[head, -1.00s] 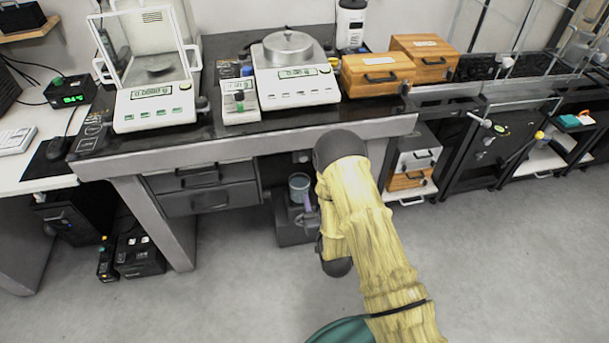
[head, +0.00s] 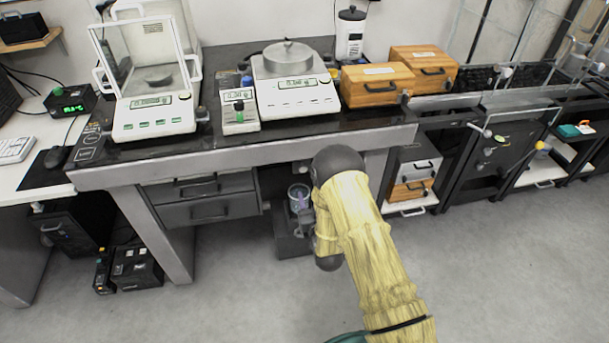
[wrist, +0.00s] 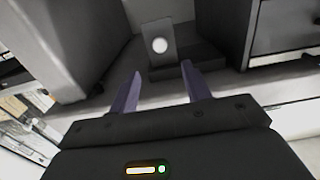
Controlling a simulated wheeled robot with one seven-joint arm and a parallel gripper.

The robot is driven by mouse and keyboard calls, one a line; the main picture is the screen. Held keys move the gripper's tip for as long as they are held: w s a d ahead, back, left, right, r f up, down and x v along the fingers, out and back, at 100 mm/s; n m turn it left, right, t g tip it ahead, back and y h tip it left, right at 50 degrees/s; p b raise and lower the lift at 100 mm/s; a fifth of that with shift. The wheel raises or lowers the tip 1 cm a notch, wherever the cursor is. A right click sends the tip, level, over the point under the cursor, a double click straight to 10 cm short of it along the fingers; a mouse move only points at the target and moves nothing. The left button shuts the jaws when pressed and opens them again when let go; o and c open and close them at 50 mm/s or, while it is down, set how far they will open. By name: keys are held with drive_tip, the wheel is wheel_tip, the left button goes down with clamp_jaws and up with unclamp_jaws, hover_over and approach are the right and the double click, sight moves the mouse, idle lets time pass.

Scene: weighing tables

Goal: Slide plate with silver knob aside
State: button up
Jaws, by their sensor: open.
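In the wrist view, a small dark upright plate (wrist: 157,30) with a round, bright silver knob (wrist: 160,45) stands ahead, under the table. My gripper (wrist: 160,68) is open and empty. Its two purple fingers point toward the plate, one to each side of the knob in the picture, and appear short of it. I cannot tell the exact gap. In the head view, my arm covers most of the gripper.
The table (head: 240,143) above carries two balances (head: 155,118) (head: 297,97) and wooden boxes (head: 376,84). A drawer unit (head: 210,209) hangs left of the gripper. A table leg (head: 153,232) stands farther left. The floor (head: 245,300) in front is clear.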

sight(303, 170)
drive_tip(key=b+x, duration=0.1)
drive_tip(key=x, duration=0.9)
drive_tip(key=shift+w+f, duration=0.1)
drive_tip(key=shift+w, duration=0.3)
drive_tip(key=shift+s+a, duration=0.15)
